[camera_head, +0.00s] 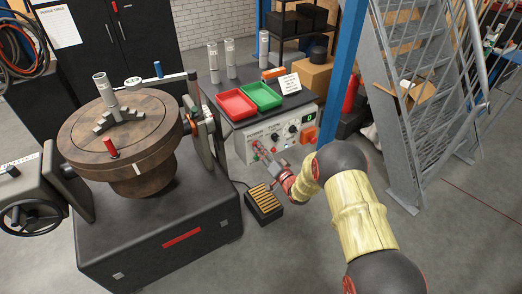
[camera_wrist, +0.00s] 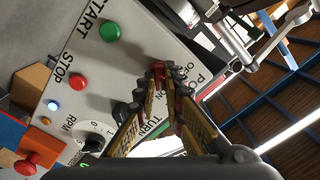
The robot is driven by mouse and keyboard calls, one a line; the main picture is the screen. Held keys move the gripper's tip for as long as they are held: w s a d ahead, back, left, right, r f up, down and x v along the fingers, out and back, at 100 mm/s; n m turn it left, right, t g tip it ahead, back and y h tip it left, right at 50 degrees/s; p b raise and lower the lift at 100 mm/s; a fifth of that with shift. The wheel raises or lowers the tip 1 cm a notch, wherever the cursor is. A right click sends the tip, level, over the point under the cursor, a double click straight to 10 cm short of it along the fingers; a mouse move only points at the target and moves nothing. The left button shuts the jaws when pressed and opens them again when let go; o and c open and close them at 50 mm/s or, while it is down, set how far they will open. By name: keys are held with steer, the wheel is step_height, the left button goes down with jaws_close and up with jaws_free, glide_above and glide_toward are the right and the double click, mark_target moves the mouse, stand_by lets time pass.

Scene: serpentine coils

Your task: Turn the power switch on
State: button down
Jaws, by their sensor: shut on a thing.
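The power switch (camera_wrist: 157,70) shows as a small red part at the fingertips in the wrist view, beside the POWER and ON lettering. My gripper (camera_wrist: 169,76) is shut on it, and the fingers hide most of it, so its position cannot be told. In the head view my gripper (camera_head: 262,153) reaches the left part of the white control panel (camera_head: 291,145), under the POWER label. The switch is too small to make out there.
The panel also carries a green START button (camera_wrist: 110,33), a red STOP button (camera_wrist: 79,82) and an RPM dial (camera_wrist: 92,139). Red (camera_head: 236,104) and green (camera_head: 262,95) trays sit on top. A round turntable (camera_head: 140,165) stands left, and a blue post (camera_head: 346,75) stands right.

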steer(key=shift+f, duration=0.1)
steer(key=c, duration=1.9)
jaws_free()
steer(key=v, duration=1.2)
